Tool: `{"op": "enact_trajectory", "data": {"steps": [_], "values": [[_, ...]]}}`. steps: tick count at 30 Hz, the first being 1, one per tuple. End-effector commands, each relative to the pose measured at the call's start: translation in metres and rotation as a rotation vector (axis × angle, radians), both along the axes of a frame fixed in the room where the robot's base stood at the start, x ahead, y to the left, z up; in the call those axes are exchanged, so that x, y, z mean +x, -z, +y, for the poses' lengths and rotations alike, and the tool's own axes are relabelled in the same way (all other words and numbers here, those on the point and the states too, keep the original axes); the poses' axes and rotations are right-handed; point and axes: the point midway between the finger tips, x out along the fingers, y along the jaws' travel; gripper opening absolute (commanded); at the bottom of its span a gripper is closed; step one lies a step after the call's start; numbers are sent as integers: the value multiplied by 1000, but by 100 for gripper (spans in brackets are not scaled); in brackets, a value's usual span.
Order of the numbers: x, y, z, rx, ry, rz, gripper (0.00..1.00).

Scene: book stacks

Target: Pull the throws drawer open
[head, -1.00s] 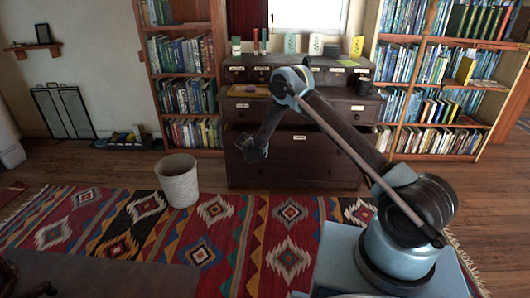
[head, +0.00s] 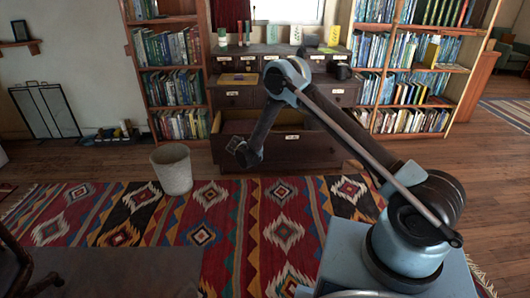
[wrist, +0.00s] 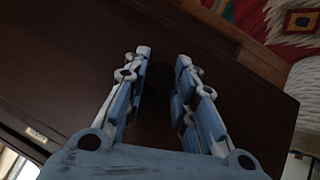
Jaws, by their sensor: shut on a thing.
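The wide lower drawer (head: 275,153) of the dark wooden dresser stands pulled out, and part of its inside (head: 236,127) shows over the front. It bears a pale label (head: 292,137) that is too small to read. My gripper (head: 243,155) is at the left part of the drawer front. In the wrist view my gripper (wrist: 160,85) has its fingers on both sides of a dark round knob (wrist: 155,76) on the drawer front (wrist: 60,60). The knob is hidden in the head view.
A pale wastebasket (head: 172,170) stands on the floor left of the drawer. A patterned rug (head: 240,215) covers the floor in front. Bookcases (head: 404,121) flank the dresser. A dark mug (head: 343,72) and several small things stand on the dresser top.

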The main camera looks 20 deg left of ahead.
Motion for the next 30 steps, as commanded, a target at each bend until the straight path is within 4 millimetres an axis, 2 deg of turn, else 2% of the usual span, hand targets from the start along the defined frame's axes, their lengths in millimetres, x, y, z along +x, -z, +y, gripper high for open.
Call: {"op": "enact_trajectory", "data": {"steps": [1, 6, 19, 20, 22, 30], "values": [[-11, -2, 10, 6, -20, -3, 0], [-21, -2, 13, 10, -30, -1, 0], [-18, -2, 7, 12, -25, -1, 0], [-18, -2, 7, 12, -25, -1, 29], [-18, -2, 6, 11, -24, 0, 45], [-16, -1, 4, 9, -19, 0, 45]]}}
